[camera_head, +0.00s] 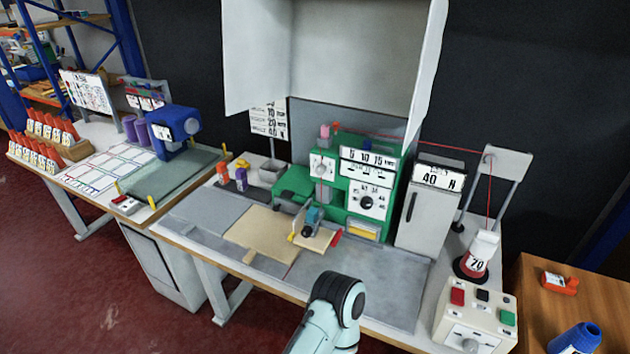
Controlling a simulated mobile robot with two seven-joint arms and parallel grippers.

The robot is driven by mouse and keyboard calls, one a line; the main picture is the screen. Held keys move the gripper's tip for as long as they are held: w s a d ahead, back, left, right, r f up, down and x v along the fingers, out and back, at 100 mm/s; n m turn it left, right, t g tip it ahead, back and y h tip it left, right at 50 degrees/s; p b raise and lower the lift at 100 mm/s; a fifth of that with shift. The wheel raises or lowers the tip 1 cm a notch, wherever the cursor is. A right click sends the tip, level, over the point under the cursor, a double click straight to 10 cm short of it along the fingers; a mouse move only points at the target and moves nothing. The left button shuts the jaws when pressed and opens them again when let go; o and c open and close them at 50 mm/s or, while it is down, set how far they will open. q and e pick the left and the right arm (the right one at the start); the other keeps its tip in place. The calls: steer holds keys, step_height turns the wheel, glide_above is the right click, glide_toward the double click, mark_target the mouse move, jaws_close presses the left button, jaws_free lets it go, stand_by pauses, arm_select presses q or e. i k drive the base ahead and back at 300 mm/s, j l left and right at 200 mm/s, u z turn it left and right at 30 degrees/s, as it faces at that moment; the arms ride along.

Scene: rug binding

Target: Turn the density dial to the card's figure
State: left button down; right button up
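A green machine (295,180) stands at the back of the middle table. Its front has a white panel with a dark round dial (366,203) and small figures around it. A second, lighter dial (321,168) sits on the panel to its left. I cannot tell which is the density dial, nor read where either points. A white card (268,119) with rows of figures stands left of the machine; its figures are too small to read surely. One of my arms reaches up at the bottom middle, apart from the machine. I see neither gripper's fingers.
A grey cabinet (425,215) marked "40 N" stands right of the machine. Further right are a cone (477,255) marked 70 and a button box (475,318). A small teal tool (312,216) stands on a pale board before the machine. Grey mats (365,281) lie in front.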

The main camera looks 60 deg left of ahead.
mark_target(366, 203)
steer(key=u, duration=1.8)
